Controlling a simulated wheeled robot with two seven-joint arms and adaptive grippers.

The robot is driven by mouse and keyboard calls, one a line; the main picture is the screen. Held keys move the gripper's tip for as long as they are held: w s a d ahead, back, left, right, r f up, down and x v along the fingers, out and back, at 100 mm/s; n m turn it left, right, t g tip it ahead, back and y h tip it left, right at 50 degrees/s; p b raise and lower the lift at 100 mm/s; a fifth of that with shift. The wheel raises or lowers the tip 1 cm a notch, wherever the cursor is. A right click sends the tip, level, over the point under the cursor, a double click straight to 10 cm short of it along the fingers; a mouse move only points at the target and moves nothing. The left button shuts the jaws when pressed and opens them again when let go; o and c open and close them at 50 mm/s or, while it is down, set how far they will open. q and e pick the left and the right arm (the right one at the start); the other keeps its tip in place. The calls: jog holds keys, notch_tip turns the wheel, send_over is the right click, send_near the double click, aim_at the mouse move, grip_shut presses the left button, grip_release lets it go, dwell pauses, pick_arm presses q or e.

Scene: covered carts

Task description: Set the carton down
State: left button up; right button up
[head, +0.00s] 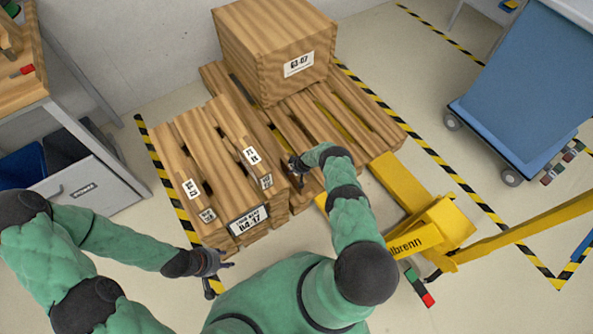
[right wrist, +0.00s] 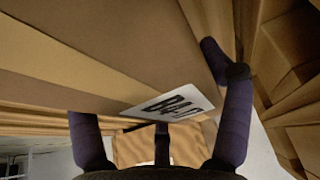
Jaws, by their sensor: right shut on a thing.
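My right gripper (head: 299,166) is at the right edge of the front stack, in front of the large box. In the right wrist view its dark fingers (right wrist: 162,140) are shut at a brown carton (right wrist: 100,60), whose broad face fills the upper left. A white label starting "B4" sits on that face beside the fingers. The fingertips are partly hidden, and how far the carton is from its support cannot be told. My left gripper (head: 222,264) is empty near the stack's front left; its finger gap is unclear.
A large wood-grained box (head: 262,50) stands on the rear slatted pallet (head: 375,125). The front stack (head: 215,145) carries several labels. A yellow pallet truck (head: 440,222) stands at right, a blue-covered cart (head: 525,75) beyond it. A drawer bench (head: 95,185) is at left.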

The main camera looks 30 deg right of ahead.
jog(key=shift+w, duration=0.1)
jog(key=o, duration=1.6)
jog(key=shift+r, duration=0.1)
jog(key=p+v, duration=0.9)
jog(key=v, duration=0.1)
jog(key=shift+d+r, duration=0.1)
jog(key=shift+p+v, duration=0.9)
jog(key=shift+p, duration=0.1)
